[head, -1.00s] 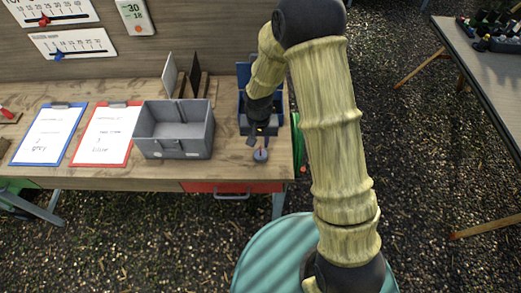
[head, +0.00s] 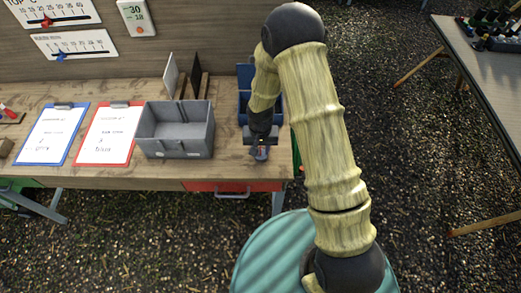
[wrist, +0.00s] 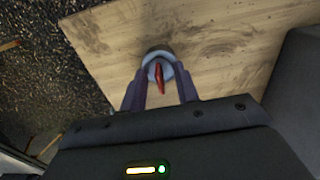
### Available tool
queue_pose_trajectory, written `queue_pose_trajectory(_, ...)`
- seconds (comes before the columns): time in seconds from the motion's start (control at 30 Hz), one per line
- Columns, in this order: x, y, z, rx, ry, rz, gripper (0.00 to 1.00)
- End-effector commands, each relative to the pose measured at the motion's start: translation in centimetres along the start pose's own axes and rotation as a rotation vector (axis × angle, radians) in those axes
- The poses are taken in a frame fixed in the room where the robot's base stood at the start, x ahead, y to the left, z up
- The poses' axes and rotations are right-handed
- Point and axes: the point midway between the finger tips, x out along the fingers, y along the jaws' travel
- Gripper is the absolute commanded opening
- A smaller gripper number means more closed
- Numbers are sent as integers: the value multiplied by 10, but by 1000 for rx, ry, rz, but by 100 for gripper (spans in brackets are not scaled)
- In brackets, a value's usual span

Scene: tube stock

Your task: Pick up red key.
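The red key (wrist: 160,77) stands on a small round grey-blue base (wrist: 153,58) on the wooden workbench. In the wrist view the key lies between the two dark fingers of my gripper (wrist: 160,83), with gaps on both sides. My gripper is open. In the head view my gripper (head: 261,142) is low over the bench's right front corner, just above the base (head: 262,154). The key is mostly hidden there by the gripper.
A grey open bin (head: 176,148) stands left of my gripper, and a blue bin (head: 243,105) is right behind it. Red (head: 131,103) and blue (head: 45,161) clipboards lie further left. The bench's front and right edges are close to the key.

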Motion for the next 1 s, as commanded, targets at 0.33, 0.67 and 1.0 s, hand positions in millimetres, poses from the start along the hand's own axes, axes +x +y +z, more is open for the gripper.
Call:
queue_pose_trajectory(0.33, 0, 0, 0, 0, 0, 0, 19)
queue_pose_trajectory(0.67, 0, 0, 0, 0, 0, 0, 0)
queue_pose_trajectory(1.0, -13, 0, -1, 1, 2, -1, 0)
